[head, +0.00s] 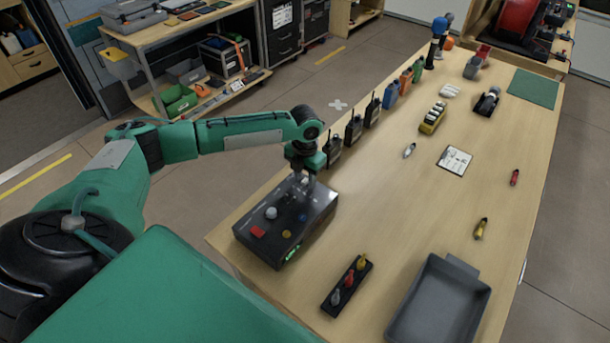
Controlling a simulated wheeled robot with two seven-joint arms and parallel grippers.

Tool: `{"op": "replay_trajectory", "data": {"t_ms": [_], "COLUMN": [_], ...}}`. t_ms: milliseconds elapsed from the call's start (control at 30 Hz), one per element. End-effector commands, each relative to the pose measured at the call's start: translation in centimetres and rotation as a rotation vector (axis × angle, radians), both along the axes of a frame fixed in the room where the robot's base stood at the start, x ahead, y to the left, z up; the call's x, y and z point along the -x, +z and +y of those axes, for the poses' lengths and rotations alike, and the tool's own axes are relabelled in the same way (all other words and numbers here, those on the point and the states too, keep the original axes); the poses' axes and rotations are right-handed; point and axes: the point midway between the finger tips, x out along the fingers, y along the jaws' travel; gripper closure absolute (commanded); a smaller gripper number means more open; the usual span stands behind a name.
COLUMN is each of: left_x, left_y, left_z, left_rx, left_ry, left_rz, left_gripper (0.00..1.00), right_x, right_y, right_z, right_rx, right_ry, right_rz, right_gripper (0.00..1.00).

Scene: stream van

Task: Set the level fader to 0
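A dark control box (318,222) stands at the near left edge of the wooden table. My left gripper (310,184) points down at the far right part of the box top. Its fingers are too small to tell open from shut or touching from apart. I cannot make out the level fader; the gripper covers part of the top. My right gripper is out of view.
Several radios (353,130) stand in a row behind the box along the table's left edge. A black holder (346,287) with coloured pieces and a grey tray (438,302) lie at the near end.

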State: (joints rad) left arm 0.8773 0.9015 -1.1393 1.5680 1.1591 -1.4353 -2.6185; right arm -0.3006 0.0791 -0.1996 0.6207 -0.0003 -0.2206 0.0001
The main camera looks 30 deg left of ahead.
Motion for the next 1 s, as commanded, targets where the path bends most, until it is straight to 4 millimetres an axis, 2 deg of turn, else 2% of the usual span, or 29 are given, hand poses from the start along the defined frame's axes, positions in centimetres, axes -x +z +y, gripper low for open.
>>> {"op": "replay_trajectory", "data": {"t_ms": [67, 100, 267, 500, 567, 800, 1000], "left_x": [0.0, 0.0, 0.0, 0.0, 0.1, 0.4, 0.5], "left_y": [0.0, 0.0, 0.0, 0.2, 0.3, 0.4, 0.1], "left_z": [0.0, 0.0, 0.0, -0.3, -1.0, -5.4, -6.5], "left_rx": [0.0, 0.0, 0.0, 0.0, 0.002, 0.002, 0.001], "left_ry": [0.0, 0.0, 0.0, 0.0, -0.002, -0.001, 0.001], "left_rz": [0.0, 0.0, 0.0, 0.0, 0.001, 0.002, 0.0], "left_gripper": [0.65, 0.69, 1.0, 1.0, 1.0, 1.0, 1.0], "right_x": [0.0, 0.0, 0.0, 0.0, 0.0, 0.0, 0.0], "right_y": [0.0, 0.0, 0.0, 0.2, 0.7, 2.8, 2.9], "right_z": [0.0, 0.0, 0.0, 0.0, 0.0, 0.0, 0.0], "right_rx": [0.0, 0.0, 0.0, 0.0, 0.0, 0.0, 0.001], "right_ry": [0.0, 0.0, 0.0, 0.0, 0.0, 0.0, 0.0], "right_rz": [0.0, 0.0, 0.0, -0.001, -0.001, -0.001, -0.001], "right_gripper": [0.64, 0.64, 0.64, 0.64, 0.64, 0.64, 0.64]}}
